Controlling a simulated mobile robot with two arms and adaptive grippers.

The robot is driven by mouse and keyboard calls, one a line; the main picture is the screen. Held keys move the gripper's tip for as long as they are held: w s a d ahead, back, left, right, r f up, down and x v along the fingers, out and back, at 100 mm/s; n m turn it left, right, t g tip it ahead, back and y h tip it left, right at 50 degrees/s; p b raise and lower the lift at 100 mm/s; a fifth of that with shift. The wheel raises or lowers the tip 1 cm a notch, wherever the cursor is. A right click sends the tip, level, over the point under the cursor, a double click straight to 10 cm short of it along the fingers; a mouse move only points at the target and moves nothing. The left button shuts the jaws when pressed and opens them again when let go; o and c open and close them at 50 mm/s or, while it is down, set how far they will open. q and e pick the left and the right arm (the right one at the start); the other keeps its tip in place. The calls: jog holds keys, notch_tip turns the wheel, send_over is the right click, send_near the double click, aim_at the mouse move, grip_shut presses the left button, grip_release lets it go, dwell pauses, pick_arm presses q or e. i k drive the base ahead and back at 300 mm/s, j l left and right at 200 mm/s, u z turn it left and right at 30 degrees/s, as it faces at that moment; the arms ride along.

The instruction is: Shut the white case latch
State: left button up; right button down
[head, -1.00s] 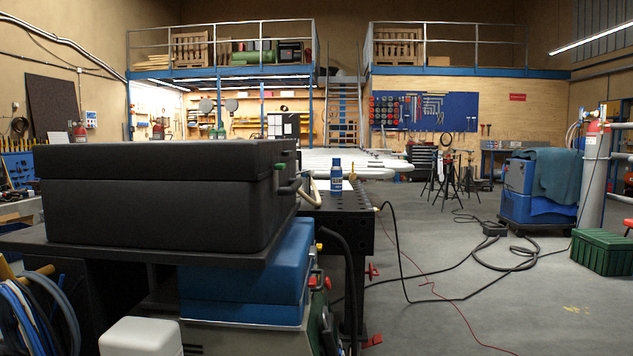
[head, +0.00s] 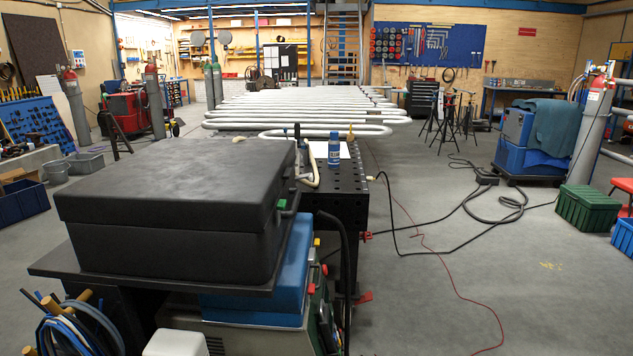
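No case with a white body or a clearly white latch shows. A large closed black case (head: 165,235) lies on a dark shelf at the left front, its lid down. On its right side are a small green piece (head: 281,205) and a dark handle (head: 291,200); I cannot tell whether a latch there is open or shut. A white rounded block (head: 175,343) is cut off at the bottom edge, and I cannot tell what it is. Neither of my grippers is in view.
A black perforated table (head: 340,185) holding a blue bottle (head: 334,154) stands right of the case. White serpentine pipes (head: 300,112) lie behind it. Blue containers (head: 262,300) sit under the shelf.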

aim_at(310, 175)
jog(key=u, duration=0.5)
jog(key=i+l+u, duration=0.3)
jog(key=l+u, duration=0.15)
jog(key=i+l+u, duration=0.2)
jog(key=l, duration=0.2)
jog(key=l+u, duration=0.25)
jog(key=i+l, duration=0.1)
jog(key=l, duration=0.35)
jog(key=i+l, duration=0.1)
jog(key=l, duration=0.3)
jog(key=i+l+u, duration=0.1)
jog(key=l, duration=0.75)
jog(key=i, duration=0.05)
